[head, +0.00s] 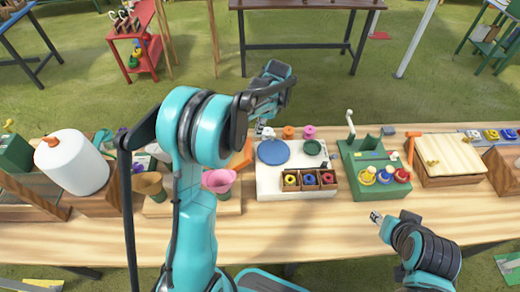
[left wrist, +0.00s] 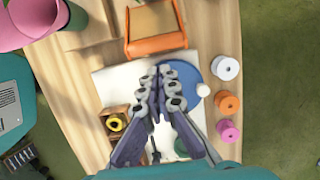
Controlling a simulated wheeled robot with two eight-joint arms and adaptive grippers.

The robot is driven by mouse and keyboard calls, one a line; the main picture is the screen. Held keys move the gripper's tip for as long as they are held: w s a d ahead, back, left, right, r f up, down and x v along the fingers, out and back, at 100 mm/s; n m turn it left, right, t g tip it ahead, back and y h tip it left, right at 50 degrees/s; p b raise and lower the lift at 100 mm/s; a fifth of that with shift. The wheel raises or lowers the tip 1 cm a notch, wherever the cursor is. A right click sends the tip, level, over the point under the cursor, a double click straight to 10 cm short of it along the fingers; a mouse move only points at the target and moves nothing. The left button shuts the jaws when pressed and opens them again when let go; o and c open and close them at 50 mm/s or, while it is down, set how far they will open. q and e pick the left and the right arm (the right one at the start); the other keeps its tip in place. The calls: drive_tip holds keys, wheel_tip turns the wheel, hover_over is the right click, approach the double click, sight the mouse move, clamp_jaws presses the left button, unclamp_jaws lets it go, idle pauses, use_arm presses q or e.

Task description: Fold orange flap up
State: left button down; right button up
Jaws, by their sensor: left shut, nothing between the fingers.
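An orange panel (head: 241,157), perhaps the flap, shows in the head view just right of my left arm, which hides part of it. In the left wrist view an orange-edged box (left wrist: 156,46) with a tan inside lies beyond my fingertips. I cannot tell how its flap is hinged. My right gripper (head: 376,217) is near the table's front edge, too small to read.
The white board (head: 265,183) carries a blue disc (head: 273,152) and a wooden tray (head: 310,187) of coloured rings. Spools (head: 309,132) stand behind it. A pink pot (head: 219,180) is close to my left arm. A green box (head: 352,184) stands to the right.

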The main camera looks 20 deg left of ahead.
use_arm(q)
drive_tip(key=b+x, duration=0.1)
drive_tip(key=x, duration=0.2)
drive_tip(key=b+x, duration=0.1)
drive_tip(key=x, duration=0.3)
drive_tip(key=d+b+x, duration=0.1)
drive_tip(key=x, duration=0.2)
drive_tip(key=shift+w+f, duration=0.25)
drive_tip(key=shift+f, duration=0.1)
use_arm(e)
drive_tip(key=f, duration=0.3)
drive_tip(key=shift+d+f, duration=0.25)
drive_tip(key=shift+f, duration=0.05)
